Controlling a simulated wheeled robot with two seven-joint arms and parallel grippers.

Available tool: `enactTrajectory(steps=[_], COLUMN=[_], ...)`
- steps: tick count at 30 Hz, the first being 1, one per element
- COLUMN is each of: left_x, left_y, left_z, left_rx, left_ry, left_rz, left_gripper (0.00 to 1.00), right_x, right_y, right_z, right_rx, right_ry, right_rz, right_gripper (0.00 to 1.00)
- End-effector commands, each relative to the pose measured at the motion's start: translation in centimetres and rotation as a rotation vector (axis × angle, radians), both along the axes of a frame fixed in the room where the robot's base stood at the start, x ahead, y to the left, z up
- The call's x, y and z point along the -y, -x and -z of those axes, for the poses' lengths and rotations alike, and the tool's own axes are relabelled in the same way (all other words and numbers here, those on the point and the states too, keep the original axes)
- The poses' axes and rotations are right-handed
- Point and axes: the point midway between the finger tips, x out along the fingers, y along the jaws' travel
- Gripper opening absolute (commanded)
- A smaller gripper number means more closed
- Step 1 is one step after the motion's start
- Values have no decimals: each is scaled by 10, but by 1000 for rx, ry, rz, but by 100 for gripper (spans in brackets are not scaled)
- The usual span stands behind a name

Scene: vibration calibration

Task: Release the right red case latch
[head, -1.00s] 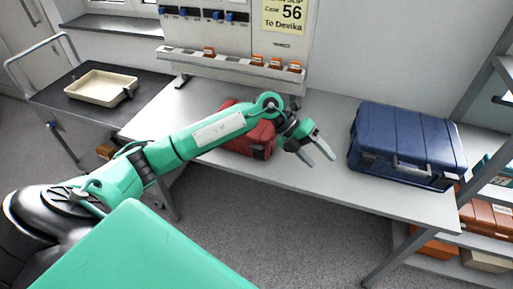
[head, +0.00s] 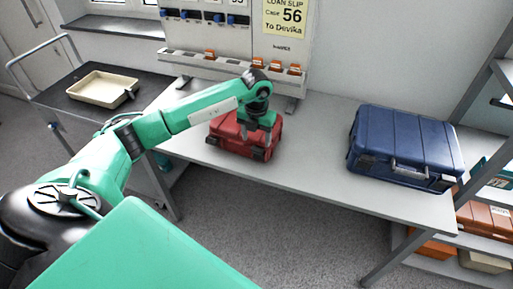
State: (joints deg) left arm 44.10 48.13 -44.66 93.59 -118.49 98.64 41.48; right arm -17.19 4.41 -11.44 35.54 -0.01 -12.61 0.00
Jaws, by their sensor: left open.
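A small red case (head: 226,131) lies on the grey table, left of the middle. My left arm reaches over it from the left. My left gripper (head: 255,146) points down at the front right part of the red case, its fingers open, close to the front face. A dark latch (head: 258,154) shows at the case's right front, near the fingertips; I cannot tell whether they touch it. The rest of the front is small and partly hidden by the gripper. My right gripper is not in view.
A large blue case (head: 405,142) stands on the table (head: 310,150) at the right, with clear tabletop between. A cream tray (head: 102,87) sits on a dark cart at the left. A panel with a yellow slip (head: 285,15) stands behind. A shelf with orange boxes is at the right.

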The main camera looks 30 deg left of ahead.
Motion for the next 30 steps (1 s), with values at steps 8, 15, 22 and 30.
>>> enactTrajectory(steps=[8, 15, 22, 30], left_x=[1, 0, 1, 1], left_y=[0, 0, 0, 0], left_z=[49, 65, 66, 65], left_rx=[-2, 0, 0, 0], left_ry=[1, 1, 1, 1], left_rz=[1, 1, 2, 2], left_gripper=[61, 61, 61, 16], right_x=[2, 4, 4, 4], right_y=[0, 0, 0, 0], right_z=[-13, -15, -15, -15], right_rx=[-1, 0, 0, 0], right_ry=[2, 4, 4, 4], right_rz=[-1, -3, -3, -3], right_gripper=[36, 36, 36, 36])
